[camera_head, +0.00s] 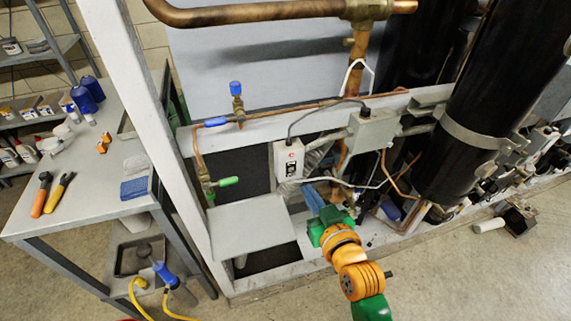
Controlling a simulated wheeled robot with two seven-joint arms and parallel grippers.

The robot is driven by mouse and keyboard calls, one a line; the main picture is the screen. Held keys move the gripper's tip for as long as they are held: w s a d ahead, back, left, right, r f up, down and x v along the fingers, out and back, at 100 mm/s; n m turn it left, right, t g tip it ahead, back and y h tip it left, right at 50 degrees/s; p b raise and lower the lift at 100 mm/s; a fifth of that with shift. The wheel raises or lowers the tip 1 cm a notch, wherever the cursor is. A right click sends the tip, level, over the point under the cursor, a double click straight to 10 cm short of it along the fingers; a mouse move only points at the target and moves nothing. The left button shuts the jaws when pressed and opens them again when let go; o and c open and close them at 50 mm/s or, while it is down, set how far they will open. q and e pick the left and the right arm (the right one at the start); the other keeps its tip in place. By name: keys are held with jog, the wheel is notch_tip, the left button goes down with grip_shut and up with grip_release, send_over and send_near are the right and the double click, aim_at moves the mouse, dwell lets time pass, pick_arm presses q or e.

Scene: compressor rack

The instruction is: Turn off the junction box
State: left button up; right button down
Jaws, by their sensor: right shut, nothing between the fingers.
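My right gripper (313,196) reaches in from the lower right on an orange and green arm. Its fingers are shut and empty, below and slightly right of the white box, apart from it in the picture. The position of the switch is too small to tell. My left gripper is not in view.
Copper pipes with a blue-handled valve (236,88) and a green-handled valve (228,181) are left of the white box. A large black cylinder (490,105) stands at right. A grey worktable (95,205) with tools is at left. A flat grey plate (250,226) lies below the box.

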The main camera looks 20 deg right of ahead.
aim_at(292, 163)
jog(key=w, duration=0.3)
jog(key=w+f, duration=0.1)
jog(key=w, duration=0.2)
jog(key=w+f, duration=0.1)
jog(key=w, duration=0.2)
jog(key=shift+w, duration=0.4)
jog(key=shift+f, duration=0.1)
